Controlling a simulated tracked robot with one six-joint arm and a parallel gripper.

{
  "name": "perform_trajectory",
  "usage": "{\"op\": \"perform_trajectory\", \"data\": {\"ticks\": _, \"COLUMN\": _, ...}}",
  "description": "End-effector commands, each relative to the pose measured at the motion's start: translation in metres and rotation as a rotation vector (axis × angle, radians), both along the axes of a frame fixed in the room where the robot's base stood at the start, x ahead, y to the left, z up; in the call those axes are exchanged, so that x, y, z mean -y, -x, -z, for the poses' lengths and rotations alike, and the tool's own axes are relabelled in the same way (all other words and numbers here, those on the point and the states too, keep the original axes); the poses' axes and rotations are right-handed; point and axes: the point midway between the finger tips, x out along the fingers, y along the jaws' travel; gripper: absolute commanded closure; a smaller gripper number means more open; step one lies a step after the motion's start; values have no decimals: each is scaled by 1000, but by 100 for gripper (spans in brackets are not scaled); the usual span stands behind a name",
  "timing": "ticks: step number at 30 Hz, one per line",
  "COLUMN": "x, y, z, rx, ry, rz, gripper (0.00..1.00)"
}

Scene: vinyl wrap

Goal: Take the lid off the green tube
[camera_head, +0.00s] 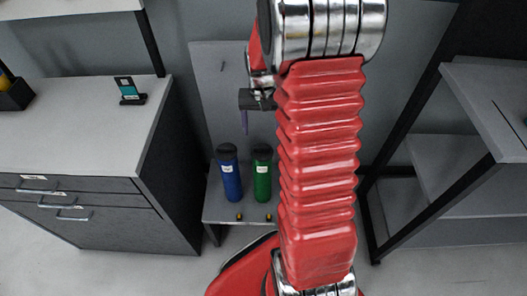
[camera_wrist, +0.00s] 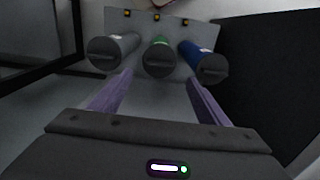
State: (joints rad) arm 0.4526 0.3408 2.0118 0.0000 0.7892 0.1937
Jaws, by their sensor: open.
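The green tube (camera_head: 262,182) stands upright on a grey stand, with its dark round lid (camera_head: 262,151) on top. In the wrist view the lid (camera_wrist: 160,60) is centred and a bit of the green tube (camera_wrist: 157,40) shows beyond it. My gripper (camera_wrist: 158,76) is open, its two purple fingers pointing towards the tubes, one on each side of the green tube's lid in the picture. In the head view one purple finger (camera_head: 245,122) shows above the tubes; my arm hides the rest. Nothing is held between the fingers. I cannot tell how far they are from the lid.
A blue tube (camera_head: 229,182) with a dark lid stands left of the green one in the head view. A grey tube (camera_wrist: 122,43) is on the green tube's other side. The stand (camera_head: 212,207) has small yellow-black parts in front. A drawer cabinet (camera_head: 100,215) and shelf (camera_head: 440,165) flank it.

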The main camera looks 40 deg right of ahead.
Motion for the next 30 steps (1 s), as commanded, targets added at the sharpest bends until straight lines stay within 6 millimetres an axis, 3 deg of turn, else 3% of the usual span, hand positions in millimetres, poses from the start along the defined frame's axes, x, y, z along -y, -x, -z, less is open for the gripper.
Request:
{"op": "perform_trajectory", "data": {"ticks": 8, "x": 0, "y": 1, "z": 39, "rx": -2, "ry": -2, "rz": 0, "gripper": 30}}
{"op": "perform_trajectory", "data": {"ticks": 22, "x": 0, "y": 1, "z": 46, "rx": 0, "ry": 0, "rz": 1, "gripper": 30}}
{"op": "perform_trajectory", "data": {"ticks": 30, "x": 0, "y": 4, "z": 77, "rx": -3, "ry": -1, "rz": 1, "gripper": 30}}
